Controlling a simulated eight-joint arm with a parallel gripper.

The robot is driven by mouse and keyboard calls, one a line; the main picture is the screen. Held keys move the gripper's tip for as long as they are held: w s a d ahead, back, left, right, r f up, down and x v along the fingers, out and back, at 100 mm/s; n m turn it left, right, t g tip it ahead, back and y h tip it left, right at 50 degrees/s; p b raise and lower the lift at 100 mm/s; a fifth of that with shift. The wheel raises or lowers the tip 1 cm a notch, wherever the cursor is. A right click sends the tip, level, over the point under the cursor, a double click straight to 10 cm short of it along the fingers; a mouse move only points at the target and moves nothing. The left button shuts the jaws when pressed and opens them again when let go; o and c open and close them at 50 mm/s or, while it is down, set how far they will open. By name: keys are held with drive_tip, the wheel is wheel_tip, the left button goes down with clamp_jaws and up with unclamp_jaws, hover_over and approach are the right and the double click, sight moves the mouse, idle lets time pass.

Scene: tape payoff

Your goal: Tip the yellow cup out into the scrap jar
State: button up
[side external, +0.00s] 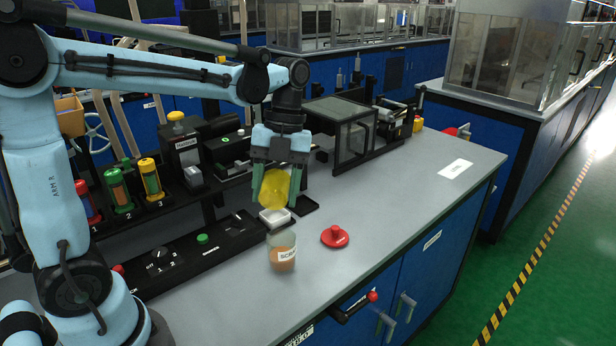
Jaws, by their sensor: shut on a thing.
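The yellow cup (275,187) is held between the green fingers of my gripper (275,192), above the bench and tilted. My gripper is shut on it. The scrap jar (282,257) is a clear jar with a white label reading "SCR…", and it stands upright on the bench below and slightly right of the cup. It has brownish contents in its lower part. The cup is above the jar's rim and apart from it. I cannot tell whether anything is inside the cup.
A red lid with a knob (335,236) lies right of the jar. A small white tray (274,216) sits behind the jar. A black control panel (190,250) with a green button is to the left. A dark glass-fronted box (350,140) stands behind. The bench at right is mostly clear.

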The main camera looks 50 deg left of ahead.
sight(273, 183)
drive_tip(key=shift+s+d+f+t+y, duration=0.1)
drive_tip(key=shift+s+f+t+y, duration=0.2)
drive_tip(key=shift+s+t+y, duration=0.5)
drive_tip(key=shift+t+y, duration=0.2)
drive_tip(key=shift+s+n+t+y, duration=0.2)
drive_tip(key=shift+n+t+y, duration=0.1)
drive_tip(key=shift+t+y, duration=0.15)
drive_tip(key=t+y, duration=0.2)
drive_tip(key=y, duration=0.1)
drive_tip(key=shift+s+r+n, duration=0.15)
drive_tip(key=shift+r+n, duration=0.1)
drive_tip(key=shift+n, duration=0.15)
drive_tip(key=shift+r+t+y, duration=0.6)
drive_tip(key=shift+t+y, duration=0.25)
drive_tip(key=shift+y, duration=0.3)
drive_tip(key=r+t+y, duration=0.1)
drive_tip(key=d+r+t+y, duration=0.1)
drive_tip(key=r+t+y, duration=0.1)
drive_tip(key=shift+d+r, duration=0.25)
drive_tip(key=shift+d+r+t+y, duration=0.3)
drive_tip(key=shift+r+t, duration=0.25)
drive_tip(key=shift+t, duration=0.25)
